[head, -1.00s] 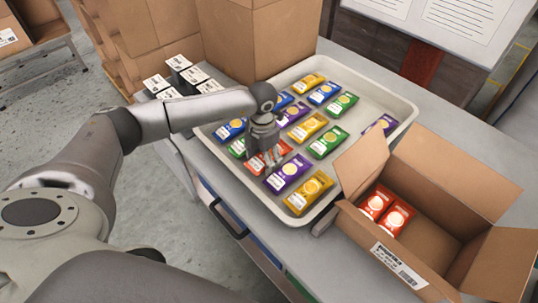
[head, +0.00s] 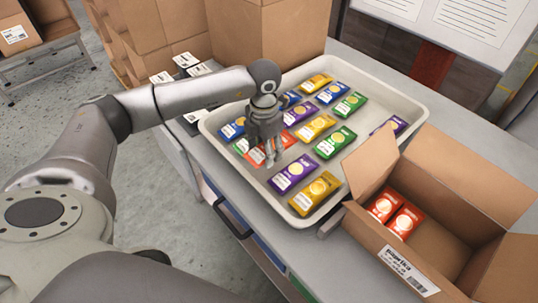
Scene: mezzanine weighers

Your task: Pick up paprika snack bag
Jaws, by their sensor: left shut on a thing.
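The red paprika snack bag (head: 288,139) lies in the pale tray (head: 401,102), near the tray's front left side. My left gripper (head: 271,160) is over this bag and shut on it, its fingers pointing down. The fingers hide the middle of the bag; its red ends show on both sides. I cannot tell whether the bag is clear of the tray floor. My right gripper is not in view.
Purple (head: 293,174), yellow (head: 314,193), green (head: 334,142) and blue bags lie close around in the tray. An open carton (head: 405,268) labelled Paprika, holding two red bags (head: 404,222), stands at the right. A tall cardboard box (head: 265,35) stands behind the tray.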

